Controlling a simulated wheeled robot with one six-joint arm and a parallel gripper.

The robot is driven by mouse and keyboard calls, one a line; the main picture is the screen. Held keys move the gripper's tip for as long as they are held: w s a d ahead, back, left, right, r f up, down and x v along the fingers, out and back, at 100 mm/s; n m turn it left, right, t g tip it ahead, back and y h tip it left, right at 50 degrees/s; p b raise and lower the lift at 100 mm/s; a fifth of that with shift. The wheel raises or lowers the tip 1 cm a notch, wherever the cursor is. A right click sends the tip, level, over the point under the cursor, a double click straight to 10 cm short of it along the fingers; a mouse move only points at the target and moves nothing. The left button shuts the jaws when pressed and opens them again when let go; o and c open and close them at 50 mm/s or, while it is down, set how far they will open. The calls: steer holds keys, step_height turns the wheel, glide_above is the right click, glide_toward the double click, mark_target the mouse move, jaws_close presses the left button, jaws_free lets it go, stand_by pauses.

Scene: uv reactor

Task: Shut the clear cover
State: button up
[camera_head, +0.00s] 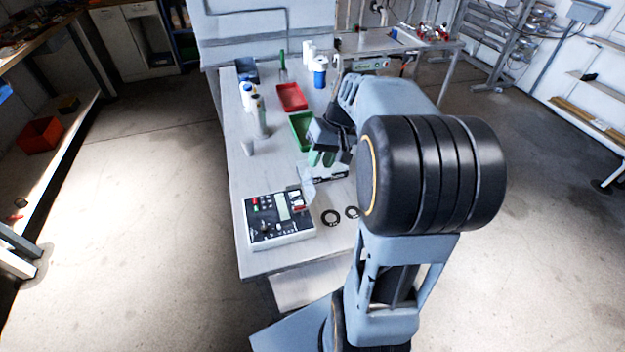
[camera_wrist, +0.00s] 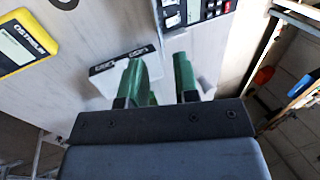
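The control box (camera_head: 280,228) sits at the near end of the bench, with a keypad, a small screen and a red switch. The clear cover (camera_head: 307,186) appears as a faint see-through panel standing up at the box's back right corner, so it looks raised. My gripper (camera_head: 328,157) is above the bench, just behind the cover, with its green fingers pointing down. In the wrist view my gripper (camera_wrist: 160,77) has a gap between its fingers and holds nothing. The control box (camera_wrist: 208,10) is cut off at the top there. I cannot make out the cover clearly in that view.
A black-and-white box (camera_head: 331,174) lies under my gripper. Black rings (camera_head: 331,217) lie right of the control box. A yellow meter (camera_wrist: 27,42) is at the wrist view's left. Green (camera_head: 300,130) and red (camera_head: 291,97) trays, bottles (camera_head: 259,113) and a cup (camera_head: 248,147) stand farther back.

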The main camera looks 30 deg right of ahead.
mark_target(312, 178)
steer(key=shift+x, duration=3.55)
jaws_close()
